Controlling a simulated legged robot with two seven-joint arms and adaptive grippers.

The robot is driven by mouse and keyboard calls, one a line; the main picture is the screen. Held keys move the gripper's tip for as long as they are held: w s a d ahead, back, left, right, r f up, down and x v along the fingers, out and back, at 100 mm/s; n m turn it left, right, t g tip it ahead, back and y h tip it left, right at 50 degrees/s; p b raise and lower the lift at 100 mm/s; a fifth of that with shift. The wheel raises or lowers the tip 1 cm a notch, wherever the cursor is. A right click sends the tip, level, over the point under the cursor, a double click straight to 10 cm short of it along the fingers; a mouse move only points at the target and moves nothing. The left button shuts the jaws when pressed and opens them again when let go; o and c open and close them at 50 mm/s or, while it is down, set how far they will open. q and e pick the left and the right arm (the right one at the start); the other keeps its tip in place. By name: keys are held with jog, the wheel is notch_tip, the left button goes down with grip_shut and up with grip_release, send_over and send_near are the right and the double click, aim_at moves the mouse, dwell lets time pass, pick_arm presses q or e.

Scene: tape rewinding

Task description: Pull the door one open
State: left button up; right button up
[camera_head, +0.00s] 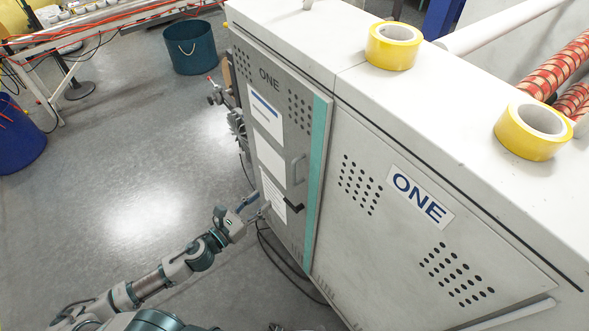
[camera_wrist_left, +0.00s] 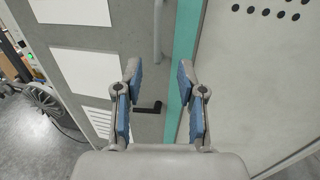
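Door one (camera_head: 268,140) is the narrow grey door marked "ONE" on the cabinet's left face, with a teal strip down its right edge. It looks shut. A pale vertical handle (camera_head: 298,170) and a black lever (camera_head: 293,206) sit on it. My left gripper (camera_head: 257,203) is in front of the door's lower part. In the left wrist view the fingers (camera_wrist_left: 156,80) are spread and empty. The black lever (camera_wrist_left: 148,108) shows between them, and the pale handle (camera_wrist_left: 159,32) is beyond the tips. Contact with the door cannot be told. My right gripper is not in view.
The white cabinet (camera_head: 440,150) carries two yellow tape rolls (camera_head: 392,55) (camera_head: 520,145) on top. Machine parts (camera_head: 232,120) jut out left of the door, and dark cables (camera_head: 280,262) lie on the floor below it. Open grey floor (camera_head: 130,160) spreads left; blue bins stand farther off.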

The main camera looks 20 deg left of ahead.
aim_at(293, 173)
pick_arm(q)
jog(key=p+x, duration=0.4)
jog(key=x, duration=1.1)
jog(key=shift+w, duration=0.25)
jog(key=shift+a, duration=0.1)
jog(key=shift+a+f, duration=0.1)
jog(key=shift+a, duration=0.05)
jog(key=shift+c, duration=1.4)
jog(key=c, duration=0.4)
grip_shut()
